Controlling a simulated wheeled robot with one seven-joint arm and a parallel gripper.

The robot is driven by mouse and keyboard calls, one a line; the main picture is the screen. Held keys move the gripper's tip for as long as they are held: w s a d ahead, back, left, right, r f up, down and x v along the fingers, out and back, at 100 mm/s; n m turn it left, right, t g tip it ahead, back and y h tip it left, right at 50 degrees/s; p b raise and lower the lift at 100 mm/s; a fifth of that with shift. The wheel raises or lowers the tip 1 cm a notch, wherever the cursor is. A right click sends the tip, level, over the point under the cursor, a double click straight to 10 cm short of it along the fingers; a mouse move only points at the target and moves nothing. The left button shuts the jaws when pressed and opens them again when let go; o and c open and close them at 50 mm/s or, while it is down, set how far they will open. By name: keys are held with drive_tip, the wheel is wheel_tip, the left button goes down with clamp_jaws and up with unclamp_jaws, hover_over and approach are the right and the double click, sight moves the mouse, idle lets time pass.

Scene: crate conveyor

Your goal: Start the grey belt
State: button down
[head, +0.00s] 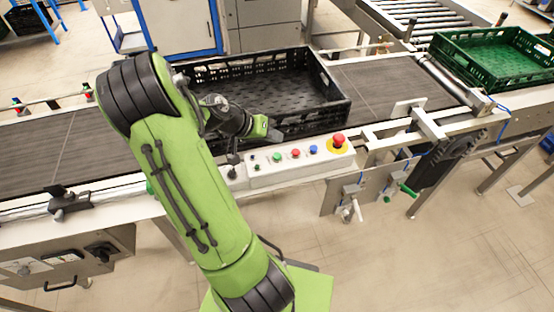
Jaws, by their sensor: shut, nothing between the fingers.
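The grey belt (385,88) runs across the head view from left to right, and its left stretch is bare. A white control box (262,178) on the belt's front rail carries a green button (277,157), a red button (295,153), a blue button (314,149) and a red mushroom button (338,141) on a yellow base. My gripper (274,136) is shut and empty, just behind and above the box, near the green button. It looks apart from the buttons, though the exact gap is hard to tell. My arm hides part of the belt and rail.
A black crate (335,92) stands on the belt directly behind my gripper. A green crate (480,45) stands at the right end, near a roller conveyor (410,12). Green-handled valves (408,190) hang below the rail. The floor at the front right is clear.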

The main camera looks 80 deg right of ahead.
sight(274, 156)
wheel_tip(274, 156, down, 4)
drive_tip(key=b, duration=0.3)
drive_tip(key=shift+f, duration=0.1)
idle(1.6)
drive_tip(key=shift+f+b, duration=0.35)
